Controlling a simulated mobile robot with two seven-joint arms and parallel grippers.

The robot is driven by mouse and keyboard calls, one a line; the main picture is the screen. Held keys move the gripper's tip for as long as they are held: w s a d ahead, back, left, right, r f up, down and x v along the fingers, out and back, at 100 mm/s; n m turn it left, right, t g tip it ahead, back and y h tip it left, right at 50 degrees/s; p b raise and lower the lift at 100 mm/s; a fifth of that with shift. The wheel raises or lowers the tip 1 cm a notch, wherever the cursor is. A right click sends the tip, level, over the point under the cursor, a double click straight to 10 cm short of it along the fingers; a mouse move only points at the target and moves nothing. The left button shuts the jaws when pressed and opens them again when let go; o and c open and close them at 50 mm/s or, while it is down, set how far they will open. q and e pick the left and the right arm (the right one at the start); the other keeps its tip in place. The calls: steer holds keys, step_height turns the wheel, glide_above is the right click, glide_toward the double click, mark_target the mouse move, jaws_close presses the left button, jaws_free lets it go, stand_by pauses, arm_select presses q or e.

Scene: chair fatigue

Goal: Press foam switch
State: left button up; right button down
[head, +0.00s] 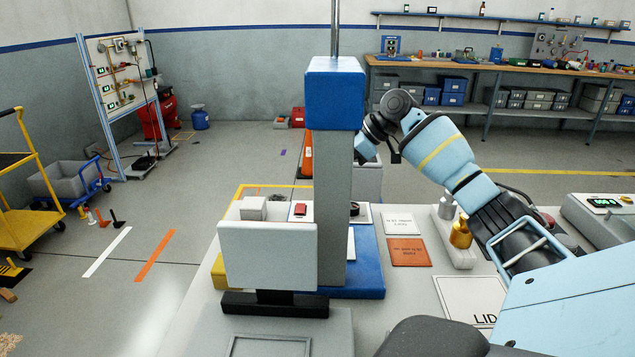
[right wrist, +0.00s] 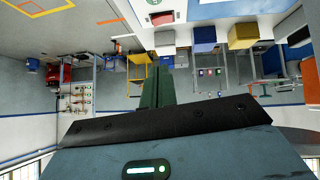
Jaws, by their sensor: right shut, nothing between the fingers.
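I cannot tell for sure which item is the foam switch. A small red block (head: 300,209) lies on a white pad behind a pale upright panel (head: 268,256) in the head view. A pale block (head: 252,208) sits to its left. A grey column with a blue head (head: 335,94) stands beside them on a blue base (head: 368,262). My right arm reaches from the right to behind this column, and its hand is hidden there. In the right wrist view my right gripper (right wrist: 157,88) shows green fingers together, empty. My left gripper is not in view.
On the bench right of the column lie a white card (head: 403,223), an orange card (head: 410,252) and a LID mat (head: 462,297). A gold bottle (head: 460,235) stands below my right arm. A unit with a green display (head: 603,203) stands farther right.

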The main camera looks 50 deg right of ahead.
glide_toward(297, 204)
steer(key=w+a, duration=0.2)
steer(key=w, duration=0.1)
steer(key=shift+a+r, duration=0.15)
steer(key=shift+a, duration=0.2)
step_height(297, 204, down, 3)
steer(key=shift+w+f, duration=0.15)
steer(key=shift+w, duration=0.05)
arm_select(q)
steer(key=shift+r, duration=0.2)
arm_select(e)
steer(key=shift+d+f, duration=0.15)
steer(key=shift+f, duration=0.4)
steer(key=shift+f, duration=0.1)
